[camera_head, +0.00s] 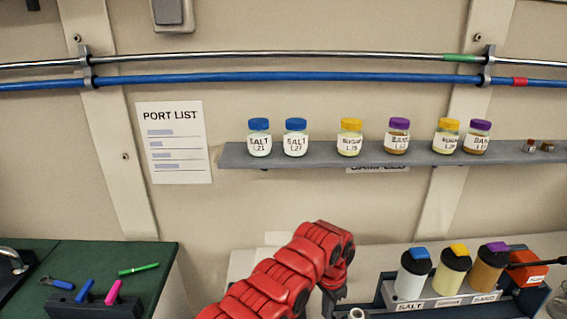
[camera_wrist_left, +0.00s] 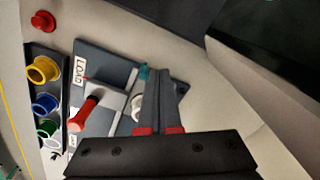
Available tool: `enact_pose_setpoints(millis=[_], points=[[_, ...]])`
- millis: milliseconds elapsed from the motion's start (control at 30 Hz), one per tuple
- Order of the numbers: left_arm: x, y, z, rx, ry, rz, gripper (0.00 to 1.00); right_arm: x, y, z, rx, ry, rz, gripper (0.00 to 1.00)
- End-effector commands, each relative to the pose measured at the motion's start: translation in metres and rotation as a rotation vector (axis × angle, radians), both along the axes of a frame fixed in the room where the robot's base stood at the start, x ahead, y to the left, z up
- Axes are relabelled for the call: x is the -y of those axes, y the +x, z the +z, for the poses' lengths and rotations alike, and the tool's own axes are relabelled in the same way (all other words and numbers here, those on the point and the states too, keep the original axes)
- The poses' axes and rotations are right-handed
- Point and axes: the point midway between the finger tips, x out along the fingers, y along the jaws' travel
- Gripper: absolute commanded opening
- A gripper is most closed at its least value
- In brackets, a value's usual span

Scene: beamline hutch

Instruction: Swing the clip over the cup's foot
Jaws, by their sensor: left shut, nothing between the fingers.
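In the left wrist view a grey plate (camera_wrist_left: 95,52) bears a "LOAD" label. A white round piece (camera_wrist_left: 137,108), which looks like the cup, sits on it, partly hidden behind my left gripper. A lever with a red handle (camera_wrist_left: 86,114), perhaps the clip, lies to its left. A small teal piece (camera_wrist_left: 143,72) shows by the fingertips. I cannot tell whether the clip is over the cup's foot. My left gripper (camera_wrist_left: 160,74) is shut and empty, its tips over the plate beside the white piece; contact is unclear. My right gripper is not in view.
A dark rack with yellow (camera_wrist_left: 42,69), blue and green rings stands left of the plate, with a red button (camera_wrist_left: 43,21) beyond. In the head view, lidded bottles (camera_head: 412,275) stand at lower right. A wall shelf (camera_head: 300,158) holds several jars.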

Motion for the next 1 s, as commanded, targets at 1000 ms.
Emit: enact_pose_setpoints(millis=[1000], points=[[-0.001, 0.001, 0.033, 0.003, -0.004, 0.001, 0.0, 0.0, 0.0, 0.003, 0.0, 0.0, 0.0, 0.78]])
